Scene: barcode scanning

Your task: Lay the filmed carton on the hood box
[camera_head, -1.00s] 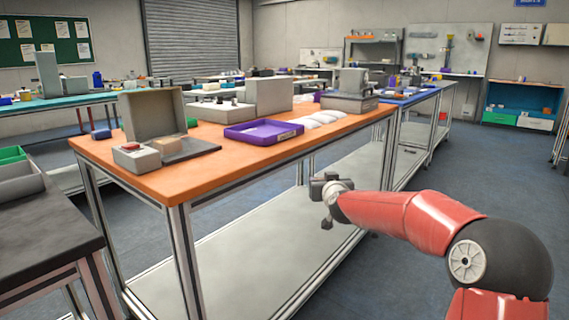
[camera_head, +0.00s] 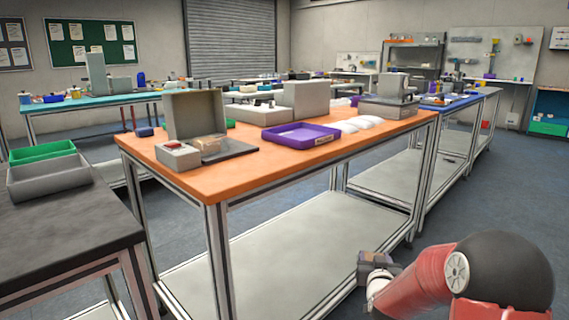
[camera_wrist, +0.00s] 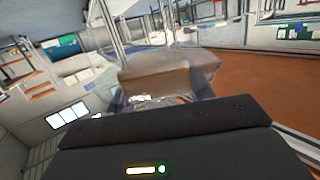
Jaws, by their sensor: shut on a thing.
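A brown carton wrapped in clear, shiny film (camera_wrist: 168,75) is between the fingers of my gripper (camera_wrist: 160,98) in the wrist view. My gripper is shut on it. In the head view my gripper (camera_head: 378,264) is low at the bottom right, beside the orange table's right end and below its top. The carton is hard to make out there. A grey box with a tall upright hood-like panel (camera_head: 196,116) stands at the near left of the table; I take it for the hood box. A small tan block is at its foot.
The orange table (camera_head: 250,182) also bears a purple tray (camera_head: 300,137), white pouches (camera_head: 350,125), grey blocks and a grey device (camera_head: 390,106). A dark bench (camera_head: 75,225) with green and grey bins is at left. Blue floor is open at right.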

